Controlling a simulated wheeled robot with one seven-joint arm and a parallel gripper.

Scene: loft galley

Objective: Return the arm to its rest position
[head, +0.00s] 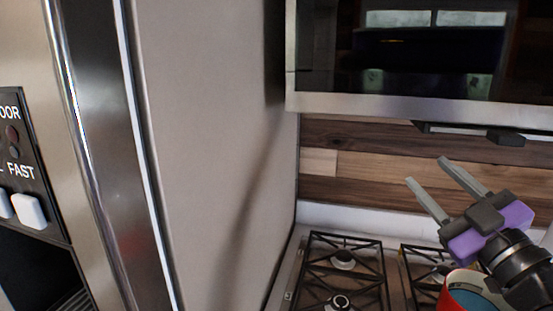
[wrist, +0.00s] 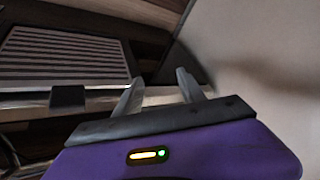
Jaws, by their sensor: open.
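My gripper (head: 434,180) is at the right of the head view, raised above the stove, with its two grey fingers apart and nothing between them. The fingers point up and to the left, toward the underside of the microwave. In the wrist view my gripper (wrist: 158,90) also shows open and empty, with its purple body across the bottom of the picture.
A microwave (head: 420,108) hangs above the gas stove (head: 345,260). A red pot (head: 455,296) with a blue inside sits at the lower right, partly hidden by my arm. A tall grey panel (head: 205,150) and the steel fridge (head: 70,60) stand left.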

